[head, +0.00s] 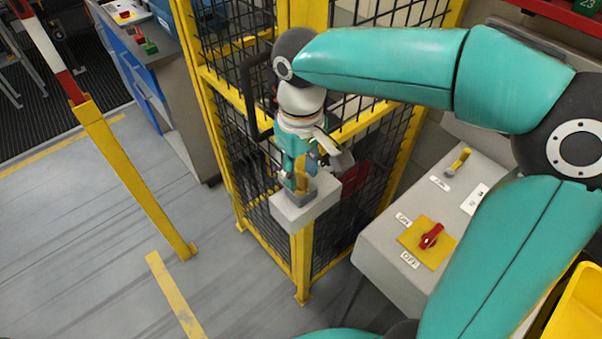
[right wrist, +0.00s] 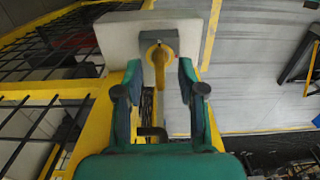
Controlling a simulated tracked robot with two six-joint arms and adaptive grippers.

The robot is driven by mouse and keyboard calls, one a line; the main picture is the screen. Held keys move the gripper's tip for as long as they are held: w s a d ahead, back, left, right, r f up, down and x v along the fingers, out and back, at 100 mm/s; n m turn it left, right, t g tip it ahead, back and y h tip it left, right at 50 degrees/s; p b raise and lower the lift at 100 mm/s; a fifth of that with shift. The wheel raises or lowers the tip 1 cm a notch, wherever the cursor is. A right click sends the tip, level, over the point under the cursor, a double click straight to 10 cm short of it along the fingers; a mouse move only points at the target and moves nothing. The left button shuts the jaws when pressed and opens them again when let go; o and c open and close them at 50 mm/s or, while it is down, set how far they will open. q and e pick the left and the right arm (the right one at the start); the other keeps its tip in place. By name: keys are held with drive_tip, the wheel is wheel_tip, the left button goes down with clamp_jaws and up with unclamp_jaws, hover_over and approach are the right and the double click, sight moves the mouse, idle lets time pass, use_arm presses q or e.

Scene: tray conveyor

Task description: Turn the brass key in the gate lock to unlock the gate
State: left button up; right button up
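The brass key (right wrist: 158,54) stands in the grey lock, on a pale lock box (right wrist: 112,36). The pale lock box (head: 306,206) also shows in the head view on the yellow post of the mesh gate (head: 305,255); a little of the brass key (head: 301,180) shows there. My right gripper (right wrist: 158,68) is at the lock. Its two teal fingers stand apart on either side of the key, with narrow gaps showing between fingertips and key. In the head view my right gripper (head: 298,178) hides much of the lock. My left gripper is not in view.
A grey console (head: 385,262) on the right carries a red rotary switch (head: 431,236) on a yellow plate and a small yellow-handled lever (head: 459,160). A black gate handle (head: 252,98) is close left of my right wrist. A yellow post (head: 140,185) stands left; open floor lies between.

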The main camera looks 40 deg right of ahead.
drive_tip(key=shift+f, duration=0.6)
clamp_jaws()
drive_tip(key=shift+m, duration=1.6)
